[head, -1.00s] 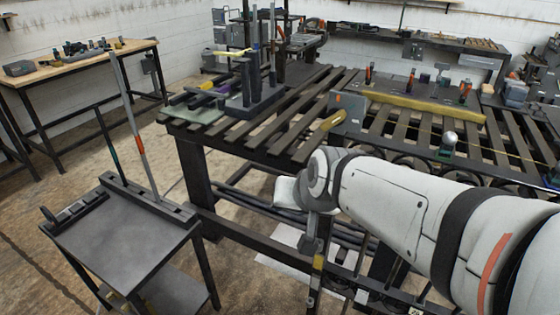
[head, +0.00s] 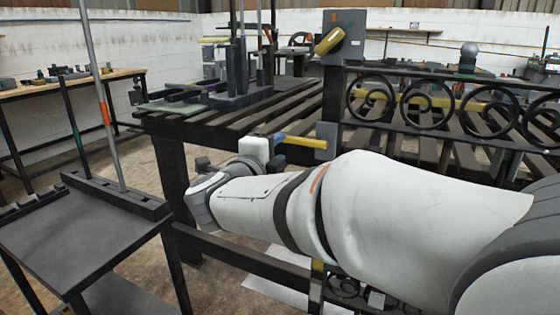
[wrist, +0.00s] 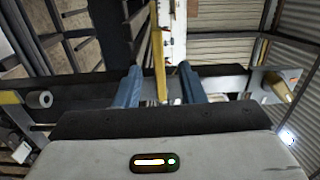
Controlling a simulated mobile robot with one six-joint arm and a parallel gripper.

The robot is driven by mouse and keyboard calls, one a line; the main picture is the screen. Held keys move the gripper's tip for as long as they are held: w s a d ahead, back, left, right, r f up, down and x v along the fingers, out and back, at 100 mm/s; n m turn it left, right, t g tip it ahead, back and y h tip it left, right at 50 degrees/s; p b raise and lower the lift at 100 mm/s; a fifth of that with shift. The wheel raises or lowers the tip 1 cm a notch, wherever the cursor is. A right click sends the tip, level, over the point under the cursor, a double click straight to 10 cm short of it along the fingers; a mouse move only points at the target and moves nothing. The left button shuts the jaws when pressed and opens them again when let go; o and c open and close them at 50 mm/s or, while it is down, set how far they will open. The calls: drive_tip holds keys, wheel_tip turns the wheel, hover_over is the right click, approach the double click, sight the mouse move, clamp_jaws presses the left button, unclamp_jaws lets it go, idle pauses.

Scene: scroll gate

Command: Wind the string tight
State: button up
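A yellow handle (head: 300,141) sticks out to the left from a grey plate (head: 326,140) at the table edge. My gripper (head: 268,150) is at the handle's left end. In the wrist view, my gripper (wrist: 161,85) has its two blue fingers apart, with a narrow yellow bar (wrist: 159,60) between them and gaps on both sides. A second yellow handle (head: 329,41) sits on a grey box (head: 347,22) with an orange label, higher up. I cannot clearly make out the string, and the exact finger contact is hidden in the head view.
Dark scrollwork (head: 415,102) runs right from the box, above the slatted table (head: 225,118). A small dark cart (head: 85,235) holding upright rods stands at left. A wooden-topped bench (head: 65,83) is at the back left. Bare floor shows between the cart and table.

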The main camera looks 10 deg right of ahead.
sight(291, 142)
drive_tip(key=b+x, duration=0.2)
drive_tip(key=x, duration=0.5)
drive_tip(key=shift+w+d+f, duration=0.2)
drive_tip(key=shift+d, duration=0.2)
drive_tip(key=shift+c, duration=0.6)
clamp_jaws()
drive_tip(key=shift+d, duration=0.15)
